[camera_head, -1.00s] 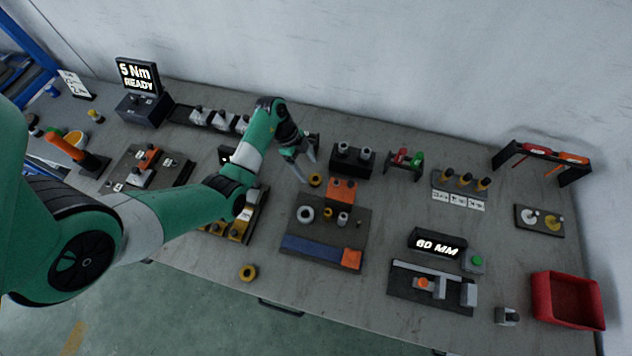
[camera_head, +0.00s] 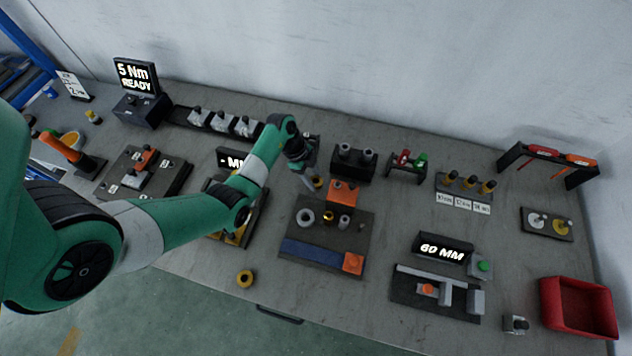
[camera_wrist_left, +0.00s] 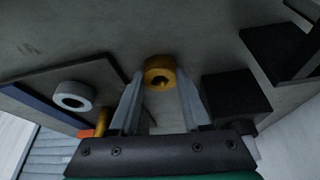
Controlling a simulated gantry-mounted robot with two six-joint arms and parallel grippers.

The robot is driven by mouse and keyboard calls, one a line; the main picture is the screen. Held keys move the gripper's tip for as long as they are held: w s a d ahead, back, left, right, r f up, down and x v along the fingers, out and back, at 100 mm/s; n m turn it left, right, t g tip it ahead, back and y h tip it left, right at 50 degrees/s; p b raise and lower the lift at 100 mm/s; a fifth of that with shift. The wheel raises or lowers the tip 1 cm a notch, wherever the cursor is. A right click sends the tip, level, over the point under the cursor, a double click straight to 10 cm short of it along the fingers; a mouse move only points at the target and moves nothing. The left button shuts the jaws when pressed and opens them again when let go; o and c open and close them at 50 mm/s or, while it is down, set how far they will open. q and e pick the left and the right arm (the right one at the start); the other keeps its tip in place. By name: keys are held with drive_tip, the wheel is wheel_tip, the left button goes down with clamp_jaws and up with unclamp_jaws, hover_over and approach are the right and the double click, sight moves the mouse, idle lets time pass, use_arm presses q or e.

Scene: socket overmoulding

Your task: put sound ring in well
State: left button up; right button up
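A yellow ring (camera_head: 318,182) lies on the table just behind the dark fixture plate (camera_head: 338,262). It also shows in the left wrist view (camera_wrist_left: 159,76), with its hole visible. My left gripper (camera_head: 311,183) is right at this ring. In the left wrist view its two fingers (camera_wrist_left: 160,100) are apart, with the ring between and just beyond the tips; I cannot tell if they touch it. A second yellow ring (camera_head: 245,279) lies near the table's front edge. Which ring is sound, and where the well is, I cannot tell. My right gripper is out of view.
The plate carries a grey ring (camera_head: 305,217), a brass part (camera_head: 328,216), an orange block (camera_head: 343,194) and a blue strip (camera_head: 310,252). A black block with grey pegs (camera_head: 353,162) stands close behind. A red bin (camera_head: 579,308) is at far right.

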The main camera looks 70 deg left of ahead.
use_arm(q)
clamp_jaws()
drive_tip(key=shift+r, duration=0.1)
